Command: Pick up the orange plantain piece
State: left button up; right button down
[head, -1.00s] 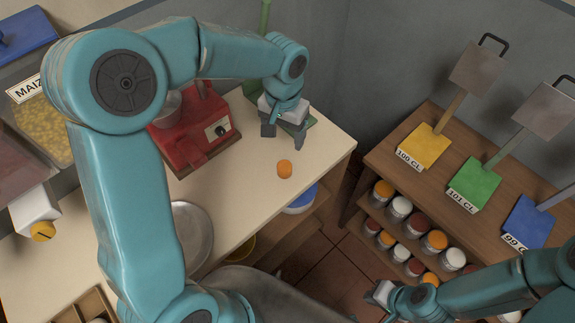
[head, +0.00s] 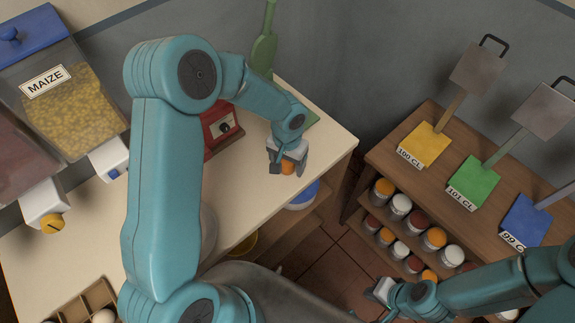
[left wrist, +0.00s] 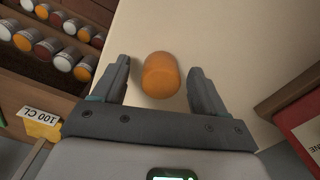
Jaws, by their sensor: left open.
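The orange plantain piece (head: 288,167) is a short orange cylinder on the pale counter near its front edge. In the left wrist view the plantain piece (left wrist: 161,75) lies between the two fingers, with a gap on each side. My left gripper (head: 287,169) is open directly over it and partly hides it in the head view; in the left wrist view its fingers (left wrist: 158,84) are spread around it. My right gripper (head: 381,293) is at the lower right, far from the piece, and too small to tell if open or shut.
A red machine (head: 219,128) stands left of my left gripper, partly behind my arm. A maize dispenser (head: 68,95) is at the far left. A wooden shelf (head: 378,159) with jars and coloured scoop stands is on the right. The counter around the piece is clear.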

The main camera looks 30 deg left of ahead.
pick_arm(q)
jog(key=shift+s, duration=0.1)
jog(key=c, duration=1.1)
jog(key=shift+c, duration=0.2)
